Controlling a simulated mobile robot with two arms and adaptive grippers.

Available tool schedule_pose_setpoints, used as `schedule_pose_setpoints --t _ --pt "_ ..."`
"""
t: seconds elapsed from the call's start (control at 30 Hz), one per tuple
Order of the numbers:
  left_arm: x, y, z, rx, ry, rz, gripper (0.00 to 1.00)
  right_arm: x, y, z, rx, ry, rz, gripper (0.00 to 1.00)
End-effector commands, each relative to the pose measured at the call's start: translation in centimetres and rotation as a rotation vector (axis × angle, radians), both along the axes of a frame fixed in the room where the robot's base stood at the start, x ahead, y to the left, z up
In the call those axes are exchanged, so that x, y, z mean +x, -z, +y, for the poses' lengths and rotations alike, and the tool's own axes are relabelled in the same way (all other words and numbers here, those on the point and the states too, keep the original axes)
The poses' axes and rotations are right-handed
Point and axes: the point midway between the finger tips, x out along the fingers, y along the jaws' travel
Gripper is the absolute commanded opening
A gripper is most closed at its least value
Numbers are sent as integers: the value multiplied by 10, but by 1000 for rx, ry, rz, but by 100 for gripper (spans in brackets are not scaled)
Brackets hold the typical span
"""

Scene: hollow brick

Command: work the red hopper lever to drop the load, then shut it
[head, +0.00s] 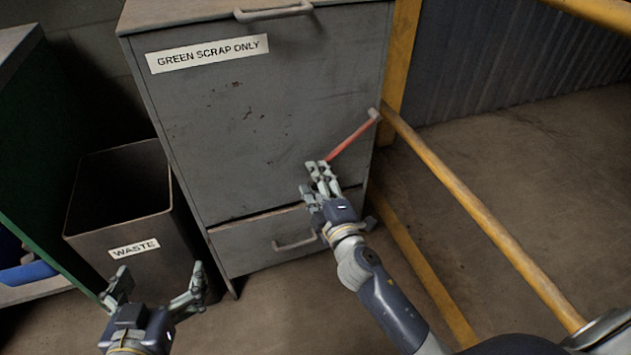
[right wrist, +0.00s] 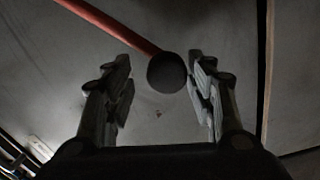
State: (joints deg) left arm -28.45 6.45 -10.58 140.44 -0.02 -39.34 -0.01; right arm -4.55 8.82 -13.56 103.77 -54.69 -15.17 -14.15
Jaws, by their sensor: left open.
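The grey hopper cabinet (head: 265,115), labelled GREEN SCRAP ONLY, stands at centre. Its red lever (head: 351,137) slopes down and left from a pivot near the right edge. In the right wrist view, the lever (right wrist: 112,25) ends in a dark round knob (right wrist: 167,72). My right gripper (head: 320,166) is at the lever's lower end, hiding the knob in the head view. My left gripper (head: 160,278) is open and empty, low at the left.
A WASTE bin (head: 128,215) stands left of the hopper, behind my left gripper. A drawer (head: 285,238) with a handle is below the hopper's front. Yellow rails (head: 480,212) run along the right. A blue bin (head: 27,272) sits at the far left.

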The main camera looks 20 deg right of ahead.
Motion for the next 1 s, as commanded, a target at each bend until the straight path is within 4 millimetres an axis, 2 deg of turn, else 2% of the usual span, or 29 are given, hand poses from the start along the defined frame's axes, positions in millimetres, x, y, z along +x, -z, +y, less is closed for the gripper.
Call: schedule_pose_setpoints --t 0.27,0.7,0.83,1.0 --pt "0 1 0 0 1 2 100 -9 1 0 1 0 2 51" --pt "0 0 0 0 0 1 100 -87 1 -3 2 1 3 51" --pt "0 0 0 0 0 1 100 -105 1 -3 4 1 3 51" --pt "0 0 0 0 0 1 100 -117 0 -4 1 1 0 51"
